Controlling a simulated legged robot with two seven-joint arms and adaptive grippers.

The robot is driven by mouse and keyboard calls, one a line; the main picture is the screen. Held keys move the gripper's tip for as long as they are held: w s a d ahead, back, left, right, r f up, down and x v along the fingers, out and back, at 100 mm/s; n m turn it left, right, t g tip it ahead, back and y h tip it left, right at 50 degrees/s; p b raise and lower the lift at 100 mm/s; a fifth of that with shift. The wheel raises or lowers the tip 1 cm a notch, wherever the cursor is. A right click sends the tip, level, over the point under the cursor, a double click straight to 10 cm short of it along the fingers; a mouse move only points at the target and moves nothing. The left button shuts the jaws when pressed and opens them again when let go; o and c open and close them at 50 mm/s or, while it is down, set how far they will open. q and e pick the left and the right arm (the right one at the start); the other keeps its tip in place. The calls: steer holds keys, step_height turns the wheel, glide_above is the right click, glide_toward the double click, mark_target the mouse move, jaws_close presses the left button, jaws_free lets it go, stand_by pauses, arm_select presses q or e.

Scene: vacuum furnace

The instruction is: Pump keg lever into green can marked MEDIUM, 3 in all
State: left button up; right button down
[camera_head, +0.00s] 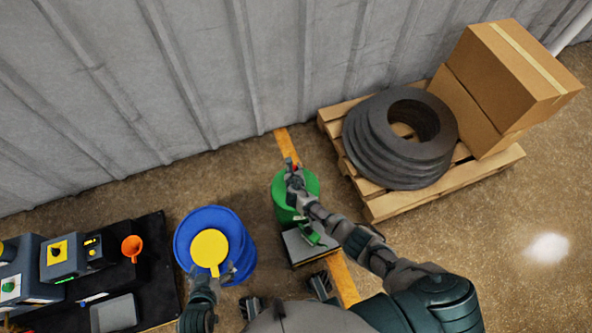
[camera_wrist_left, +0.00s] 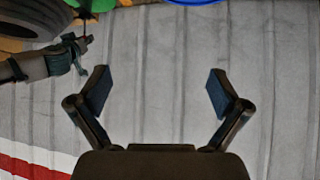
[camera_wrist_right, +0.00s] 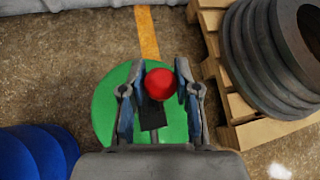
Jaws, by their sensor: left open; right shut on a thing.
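A green keg (camera_head: 281,190) stands on the floor in the middle of the head view. A red knob (camera_wrist_right: 160,84) sits over its top in the right wrist view. My right gripper (camera_head: 294,172) is shut on the red knob, its fingers on either side. A smaller green object (camera_head: 308,232), perhaps the can, is on a grey plate (camera_head: 298,247) in front of the keg, partly hidden by my right arm; no MEDIUM marking is readable. My left gripper (camera_head: 212,277) is open and empty near the blue drum's front edge; its open fingers show in the left wrist view (camera_wrist_left: 160,90).
A blue drum (camera_head: 243,262) with a yellow round piece (camera_head: 209,247) on top stands left of the keg. A pallet (camera_head: 384,208) with dark rings (camera_head: 372,158) and boxes (camera_head: 515,75) is right.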

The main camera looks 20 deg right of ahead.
steer(key=shift+w+a+r, duration=0.1)
steer(key=shift+w+r, duration=0.05)
steer(key=shift+w, duration=0.75)
steer(key=shift+w+f, duration=0.2)
steer(key=shift+f, duration=0.15)
arm_select(q)
steer(key=shift+w+d+r+t+h+b, duration=0.15)
steer(key=shift+w+d+r+t+b, duration=0.25)
steer(key=shift+w+r+t, duration=0.25)
steer(key=shift+w+d+r+t+h+b, duration=0.15)
steer(key=shift+w+d+r+t+b, duration=0.2)
steer(key=shift+w, duration=0.4)
arm_select(e)
steer(key=shift+w+a+f, duration=0.1)
steer(key=shift+w+f, duration=0.25)
steer(key=shift+w, duration=0.4)
arm_select(q)
steer(key=shift+w+a, duration=0.1)
arm_select(e)
steer(key=c, duration=0.8)
jaws_free()
steer(key=shift+f, duration=0.15)
arm_select(q)
steer(key=shift+f, duration=0.1)
steer(key=shift+a, duration=0.1)
